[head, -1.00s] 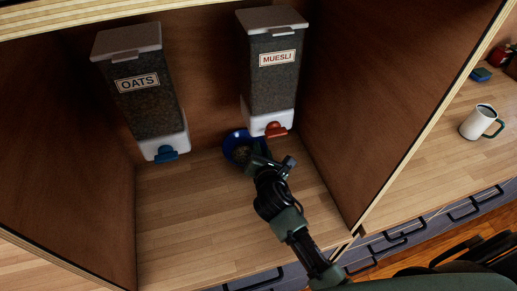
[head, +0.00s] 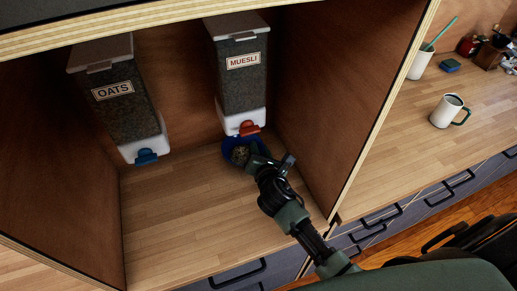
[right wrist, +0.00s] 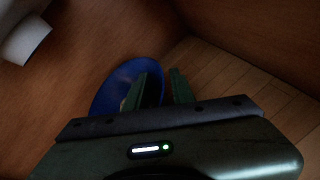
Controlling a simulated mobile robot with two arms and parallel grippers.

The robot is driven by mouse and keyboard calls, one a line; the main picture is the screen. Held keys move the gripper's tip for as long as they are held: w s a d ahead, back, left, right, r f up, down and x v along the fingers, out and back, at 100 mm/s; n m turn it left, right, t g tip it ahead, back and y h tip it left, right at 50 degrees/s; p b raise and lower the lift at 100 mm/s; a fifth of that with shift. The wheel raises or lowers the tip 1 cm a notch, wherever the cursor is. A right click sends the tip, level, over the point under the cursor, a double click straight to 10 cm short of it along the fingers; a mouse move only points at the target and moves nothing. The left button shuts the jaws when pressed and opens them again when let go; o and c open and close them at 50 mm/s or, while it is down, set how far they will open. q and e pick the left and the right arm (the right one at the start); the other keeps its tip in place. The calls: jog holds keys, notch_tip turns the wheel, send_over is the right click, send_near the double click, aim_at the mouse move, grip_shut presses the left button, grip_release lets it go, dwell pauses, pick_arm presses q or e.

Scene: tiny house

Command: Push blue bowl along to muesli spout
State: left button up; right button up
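The blue bowl (head: 229,149) sits on the cubby floor just below and in front of the muesli dispenser (head: 243,83), whose red spout lever (head: 248,128) is above it. The bowl holds some grainy food. My right gripper (head: 259,160) reaches in from the front right to the bowl's right side. In the right wrist view, its two fingers (right wrist: 166,90) are close together, with the bowl's rim (right wrist: 115,84) seeming to run between them. The contact itself is partly hidden. My left gripper is not in view.
The oats dispenser (head: 118,97) with a blue lever hangs to the left. Wooden side walls bound the cubby; its right wall (head: 335,95) is close to my right arm. The floor at front left is clear. A white mug (head: 447,111) stands on the counter outside.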

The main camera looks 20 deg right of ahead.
jog(key=shift+o, duration=0.9)
jog(key=shift+w, duration=0.1)
jog(key=shift+b+v, duration=0.45)
jog(key=shift+v, duration=3.5)
jog(key=shift+f, duration=0.1)
